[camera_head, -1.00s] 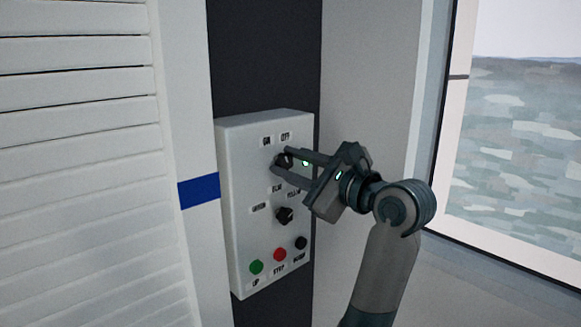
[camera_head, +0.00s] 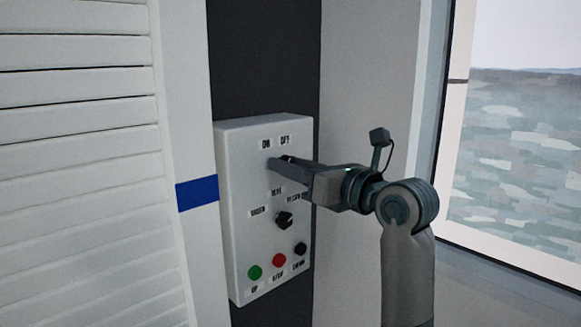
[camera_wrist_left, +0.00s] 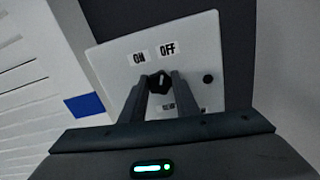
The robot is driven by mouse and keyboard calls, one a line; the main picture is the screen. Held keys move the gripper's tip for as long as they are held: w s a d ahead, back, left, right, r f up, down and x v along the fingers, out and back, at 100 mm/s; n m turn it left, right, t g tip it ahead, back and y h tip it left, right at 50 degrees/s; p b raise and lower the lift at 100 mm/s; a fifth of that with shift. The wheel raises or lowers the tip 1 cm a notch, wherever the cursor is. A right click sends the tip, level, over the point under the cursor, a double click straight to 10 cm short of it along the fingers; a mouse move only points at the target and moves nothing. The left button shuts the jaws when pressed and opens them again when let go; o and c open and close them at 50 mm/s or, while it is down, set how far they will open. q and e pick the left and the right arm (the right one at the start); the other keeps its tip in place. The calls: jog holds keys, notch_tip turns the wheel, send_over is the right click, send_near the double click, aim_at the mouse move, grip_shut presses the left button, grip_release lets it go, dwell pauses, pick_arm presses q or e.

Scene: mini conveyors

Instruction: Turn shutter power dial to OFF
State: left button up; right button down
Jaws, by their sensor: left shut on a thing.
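The shutter power dial (camera_wrist_left: 158,84) is a black knob under the ON and OFF labels, near the top of a white control box (camera_head: 240,180). My left gripper (camera_head: 276,161) reaches it from the right and is shut on it. In the wrist view, the fingers of the left gripper (camera_wrist_left: 157,80) stand on both sides of the knob. A pale mark on the knob points up, roughly toward the OFF label (camera_wrist_left: 167,48). In the head view the gripper hides most of the dial. A dark round lamp (camera_wrist_left: 208,78) sits right of the dial. My right gripper is out of view.
A second black dial (camera_head: 285,220) sits lower on the box. Below it are green (camera_head: 255,272), red (camera_head: 279,260) and black (camera_head: 300,249) buttons. A white slatted shutter (camera_head: 80,180) stands left, a window (camera_head: 520,150) right.

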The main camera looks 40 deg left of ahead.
pick_arm(q)
jog(key=shift+m, duration=0.5)
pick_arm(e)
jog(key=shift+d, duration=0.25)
pick_arm(q)
jog(key=o, duration=1)
jog(key=shift+o, duration=0.2)
jog(key=shift+d, duration=0.1)
